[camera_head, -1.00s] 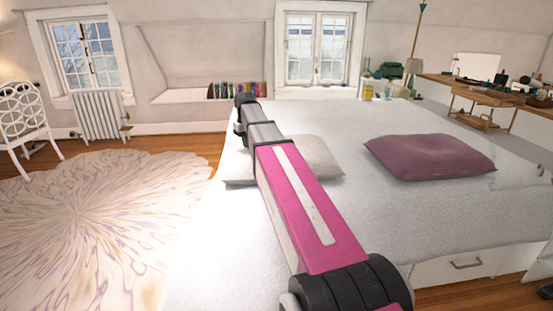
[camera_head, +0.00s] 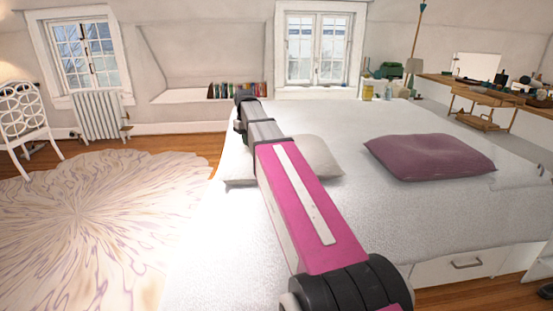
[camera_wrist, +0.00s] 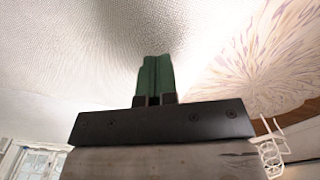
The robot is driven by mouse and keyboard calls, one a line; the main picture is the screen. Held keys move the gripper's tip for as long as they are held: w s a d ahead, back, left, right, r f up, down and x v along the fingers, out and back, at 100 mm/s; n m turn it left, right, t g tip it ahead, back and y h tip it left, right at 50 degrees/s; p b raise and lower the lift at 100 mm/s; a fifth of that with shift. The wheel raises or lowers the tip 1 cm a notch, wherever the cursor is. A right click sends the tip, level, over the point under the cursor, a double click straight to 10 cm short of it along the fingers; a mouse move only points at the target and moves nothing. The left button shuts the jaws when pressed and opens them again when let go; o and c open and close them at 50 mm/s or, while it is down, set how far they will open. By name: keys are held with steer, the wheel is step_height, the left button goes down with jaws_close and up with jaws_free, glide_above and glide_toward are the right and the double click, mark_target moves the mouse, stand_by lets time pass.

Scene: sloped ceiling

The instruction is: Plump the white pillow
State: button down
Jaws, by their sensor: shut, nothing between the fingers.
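The white pillow (camera_head: 318,158) lies on the white bed (camera_head: 420,215), left of a purple pillow. My arm crosses in front of it and hides its middle. My gripper (camera_wrist: 156,78) shows in the wrist view with its green fingers together and nothing between them. In the head view only a little green shows at the arm's far end, at the pillow's upper left. A pale textured surface fills much of the wrist view beyond the fingers. I cannot tell whether it is pillow or bed, or whether the fingers touch it.
The purple pillow (camera_head: 430,157) lies to the right on the bed. A patterned rug (camera_head: 85,225) covers the floor to the left, with a white chair (camera_head: 25,118) at its far side. A radiator (camera_head: 98,116) and books (camera_head: 238,90) are by the back wall.

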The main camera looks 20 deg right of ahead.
steer(key=shift+f, duration=1.35)
steer(key=shift+r, duration=0.1)
steer(key=shift+r, duration=1.55)
steer(key=shift+f, duration=1.65)
steer(key=shift+r, duration=0.1)
steer(key=shift+r, duration=1.55)
steer(key=shift+r, duration=2.5)
